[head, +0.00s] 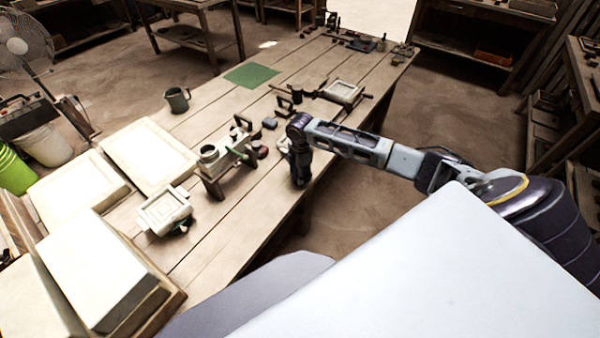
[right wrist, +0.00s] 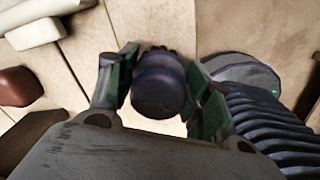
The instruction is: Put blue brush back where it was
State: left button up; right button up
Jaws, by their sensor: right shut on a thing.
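My right gripper (head: 300,172) is over the right edge of the wooden table, pointing down. In the right wrist view its two green-lined fingers (right wrist: 160,88) are shut on a dark blue, rounded thing, which I take to be the blue brush (right wrist: 160,82). Its far end looks dark and bristly. In the head view the brush cannot be told apart from the dark gripper. I cannot tell whether it touches the table. My left gripper is not in view.
A tile mould (head: 163,210), pale boards (head: 148,154), a mug (head: 177,99) and a green mat (head: 251,75) are on the table (head: 232,226). A framed tile (head: 343,92) lies beyond the gripper.

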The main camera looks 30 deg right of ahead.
jog(key=shift+f, duration=0.1)
jog(key=o, duration=0.8)
jog(key=shift+o, duration=0.6)
notch_tip(320, 180, up, 11)
jog(key=shift+s+f, duration=0.1)
jog(key=shift+f, duration=0.1)
jog(key=shift+r, duration=0.85)
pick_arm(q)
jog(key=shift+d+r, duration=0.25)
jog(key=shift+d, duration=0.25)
